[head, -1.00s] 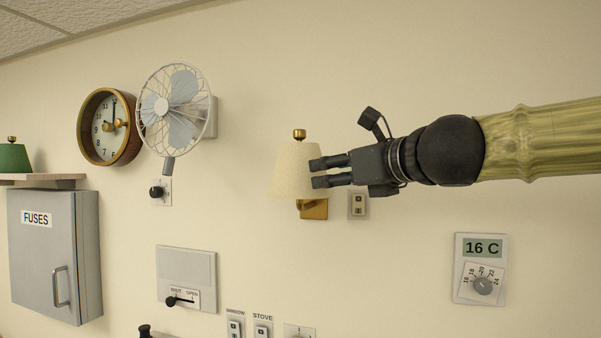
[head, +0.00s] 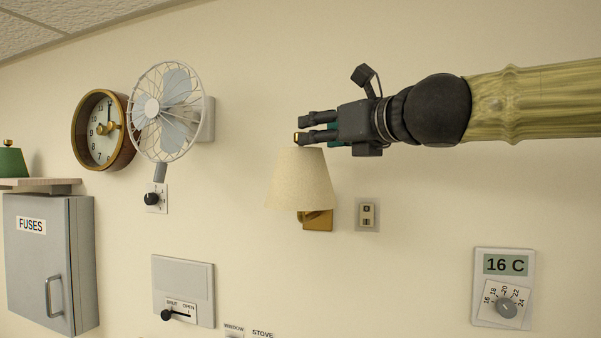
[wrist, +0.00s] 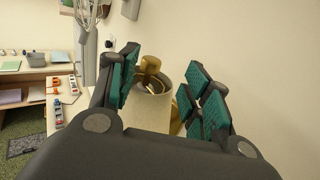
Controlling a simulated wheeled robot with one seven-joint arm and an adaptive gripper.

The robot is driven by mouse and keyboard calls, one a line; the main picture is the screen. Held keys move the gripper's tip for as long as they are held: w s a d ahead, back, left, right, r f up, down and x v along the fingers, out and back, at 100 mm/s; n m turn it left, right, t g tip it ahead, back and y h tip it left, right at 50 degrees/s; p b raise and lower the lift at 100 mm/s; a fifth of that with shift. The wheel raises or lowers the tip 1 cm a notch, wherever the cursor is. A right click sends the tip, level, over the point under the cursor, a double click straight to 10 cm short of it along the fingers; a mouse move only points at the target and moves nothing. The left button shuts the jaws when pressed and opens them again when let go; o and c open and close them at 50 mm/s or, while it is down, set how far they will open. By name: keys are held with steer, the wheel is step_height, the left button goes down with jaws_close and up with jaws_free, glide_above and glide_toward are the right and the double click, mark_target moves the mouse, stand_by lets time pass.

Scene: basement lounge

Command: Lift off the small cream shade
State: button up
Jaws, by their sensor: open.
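The small cream shade (head: 300,182) sits on its brass wall lamp (head: 318,220) in the head view, with a brass knob (head: 297,138) at its top. My gripper (head: 304,127) is at the height of this knob, above the shade's top rim, with its fingertips at the knob. In the wrist view my gripper (wrist: 158,92) is open, its teal finger pads on either side of the brass knob (wrist: 150,66). The cream shade (wrist: 150,108) lies just beyond the fingers, its top opening visible. I cannot tell whether a pad touches the knob.
A caged fan (head: 165,110) and a round clock (head: 103,130) hang to the left. A small switch plate (head: 367,215) is right of the lamp, and a thermostat (head: 503,288) lower right. A green shade (head: 12,162) stands on a shelf at far left. The wall above is bare.

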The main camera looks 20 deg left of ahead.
steer(key=shift+w+a, duration=0.15)
steer(key=shift+a, duration=0.05)
steer(key=shift+a+r, duration=0.15)
steer(key=shift+a, duration=0.1)
steer(key=shift+a+r+p, duration=0.1)
steer(key=shift+a+p, duration=0.25)
steer(key=shift+p, duration=0.15)
steer(key=p+x, duration=0.1)
steer(key=x, duration=0.3)
steer(key=shift+a+p, duration=0.2)
steer(key=shift+p, duration=0.1)
steer(key=shift+d, duration=0.1)
jaws_close()
